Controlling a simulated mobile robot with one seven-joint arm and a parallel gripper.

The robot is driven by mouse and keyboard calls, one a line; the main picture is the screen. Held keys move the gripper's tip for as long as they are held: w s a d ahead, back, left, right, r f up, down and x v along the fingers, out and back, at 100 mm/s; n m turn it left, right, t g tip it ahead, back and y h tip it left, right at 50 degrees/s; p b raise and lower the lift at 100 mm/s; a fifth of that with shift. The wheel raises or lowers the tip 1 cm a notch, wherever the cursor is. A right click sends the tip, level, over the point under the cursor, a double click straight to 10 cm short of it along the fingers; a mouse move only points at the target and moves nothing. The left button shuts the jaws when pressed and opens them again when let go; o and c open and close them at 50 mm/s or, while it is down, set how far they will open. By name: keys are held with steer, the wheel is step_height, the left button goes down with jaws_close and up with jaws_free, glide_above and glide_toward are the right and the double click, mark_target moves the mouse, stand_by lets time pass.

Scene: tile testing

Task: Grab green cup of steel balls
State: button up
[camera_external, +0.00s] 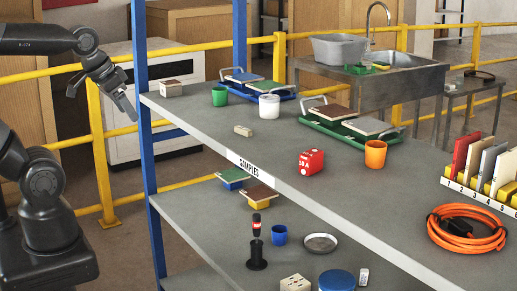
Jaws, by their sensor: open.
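My gripper (128,112) is at the left, beside the shelf's left end and the blue post. It points downward and is open and empty, well to the left of the green cup and apart from it.
A white cup (269,106) stands right of the green cup, and an orange cup (375,153) farther right. A blue tray (262,96) with tiles lies behind. A blue post (143,100) rises at the shelf's left end. A small beige block (243,130) lies in front.

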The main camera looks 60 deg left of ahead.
steer(key=w+a+r+m, duration=0.15)
steer(key=w+r, duration=0.25)
steer(key=w, duration=0.5)
steer(key=m+h, duration=0.3)
glide_toward(223, 94)
steer(key=w+a, duration=0.1)
steer(key=a, duration=0.1)
steer(key=x, duration=0.5)
steer(key=shift+w, duration=0.15)
steer(key=shift+t+y, duration=0.3)
steer(key=shift+s+x, duration=0.15)
steer(key=shift+x, duration=1.25)
steer(key=shift+s+x, duration=0.1)
steer(key=shift+x, duration=1.3)
steer(key=shift+f, duration=0.1)
steer(key=c, duration=1.1)
